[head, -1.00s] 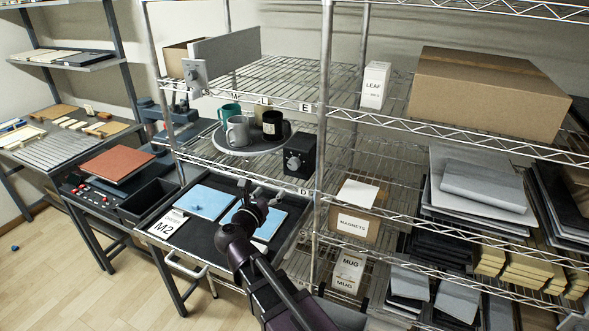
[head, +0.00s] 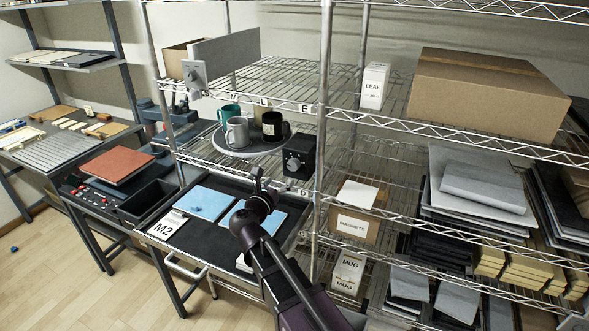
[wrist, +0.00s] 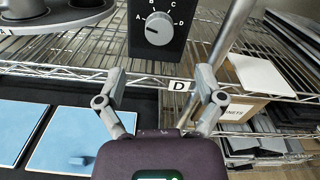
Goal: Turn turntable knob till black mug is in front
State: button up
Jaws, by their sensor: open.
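The round grey turntable (head: 236,151) sits on the wire shelf and bears a teal mug (head: 229,111), a light grey mug (head: 237,131) and a black mug (head: 272,124). The light grey mug is at the front; the black one is at the right. A black control box (head: 309,150) stands right of the turntable. Its grey knob (wrist: 158,28) shows in the wrist view, ringed by letters A to D, its mark seemingly toward A. My gripper (head: 268,181) is open and empty, below and in front of the box; its spread fingers (wrist: 160,76) show in the wrist view.
The shelf's front edge, with a D label (wrist: 179,85), runs between my gripper and the knob. A metal post (head: 322,120) stands right of the box. Below lies a dark tray with blue panels (head: 204,202). A MAGNETS box (head: 353,222) is at the right.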

aim_at(292, 167)
jog(key=shift+x, duration=4)
